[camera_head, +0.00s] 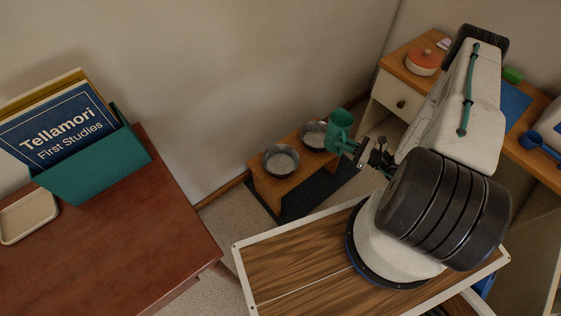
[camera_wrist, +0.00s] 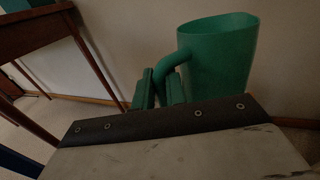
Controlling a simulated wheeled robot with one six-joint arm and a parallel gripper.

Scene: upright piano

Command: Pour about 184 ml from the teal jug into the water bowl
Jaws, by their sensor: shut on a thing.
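The teal jug (camera_head: 340,128) is held out at the end of my arm in the head view, above the right side of the small wooden stand. It looks about upright. My gripper (camera_head: 356,152) is shut on its handle. In the wrist view the jug (camera_wrist: 222,55) stands at the upper right, and the green fingers of my gripper (camera_wrist: 160,88) close around the handle. Two grey metal bowls sit in the stand: a left bowl (camera_head: 281,160) and a right bowl (camera_head: 313,137), partly behind the jug. I cannot tell which is the water bowl. The jug's contents are hidden.
The wooden bowl stand (camera_head: 268,190) rests on a dark mat (camera_head: 325,192) by the wall. A reddish table (camera_head: 150,210) with a teal book box (camera_head: 95,165) is at left. A desk (camera_head: 400,65) with an orange-lidded pot (camera_head: 423,62) is at right.

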